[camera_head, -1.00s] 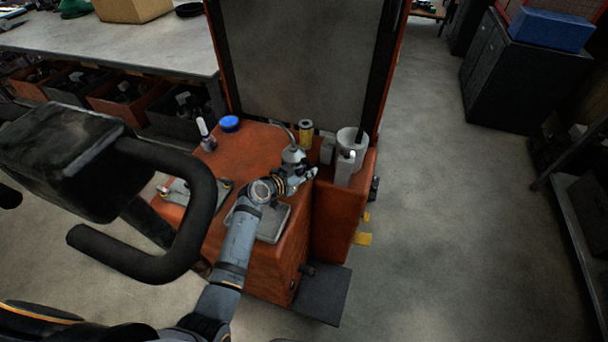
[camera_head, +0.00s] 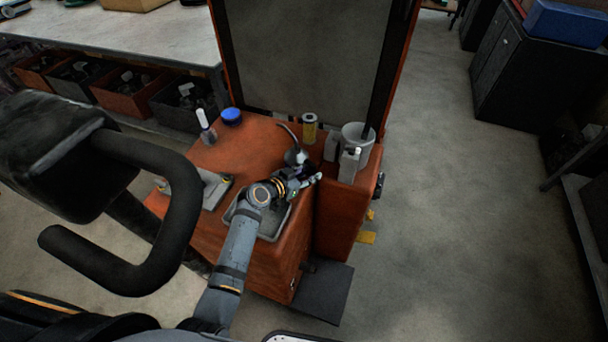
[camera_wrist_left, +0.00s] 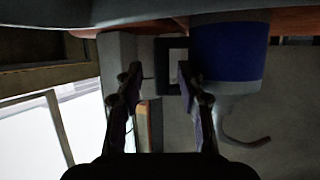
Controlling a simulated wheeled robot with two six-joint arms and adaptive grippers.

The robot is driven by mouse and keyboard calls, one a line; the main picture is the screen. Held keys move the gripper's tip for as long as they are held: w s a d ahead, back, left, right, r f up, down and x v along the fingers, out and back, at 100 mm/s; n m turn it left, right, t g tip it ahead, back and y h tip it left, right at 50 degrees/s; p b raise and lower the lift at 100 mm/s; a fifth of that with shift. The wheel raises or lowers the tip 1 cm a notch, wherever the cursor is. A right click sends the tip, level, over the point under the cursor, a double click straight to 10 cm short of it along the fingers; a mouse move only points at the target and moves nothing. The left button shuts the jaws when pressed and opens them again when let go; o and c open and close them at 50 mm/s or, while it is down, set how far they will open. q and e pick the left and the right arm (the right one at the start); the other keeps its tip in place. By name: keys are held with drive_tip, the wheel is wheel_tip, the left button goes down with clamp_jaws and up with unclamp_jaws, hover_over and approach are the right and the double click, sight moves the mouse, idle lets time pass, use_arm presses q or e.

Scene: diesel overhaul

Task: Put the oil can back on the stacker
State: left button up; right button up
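The oil can (camera_head: 294,157) has a grey cone top and a thin curved spout. Its body is blue in the left wrist view (camera_wrist_left: 230,52), where it appears upside down with a black handle (camera_wrist_left: 160,68) on its side. The stacker (camera_head: 250,150) is orange with a flat top. My left gripper (camera_head: 305,184) is at the can, over the stacker. In the left wrist view its fingers (camera_wrist_left: 158,92) are apart, with the handle between them and a visible gap. The can's base is hidden in the head view. My right gripper is not in view.
A grey tray (camera_head: 272,228), a blue-capped item (camera_head: 231,116), a white-topped bottle (camera_head: 206,128), a yellow can (camera_head: 310,127), a grey jug (camera_head: 349,164) and a white bucket (camera_head: 358,136) crowd the stacker top. A workbench (camera_head: 150,45) stands behind left.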

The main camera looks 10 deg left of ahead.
use_arm(q)
drive_tip(key=v, duration=1.1)
drive_tip(key=shift+s+a+b, duration=0.2)
drive_tip(key=shift+s+b, duration=0.1)
drive_tip(key=shift+b, duration=0.1)
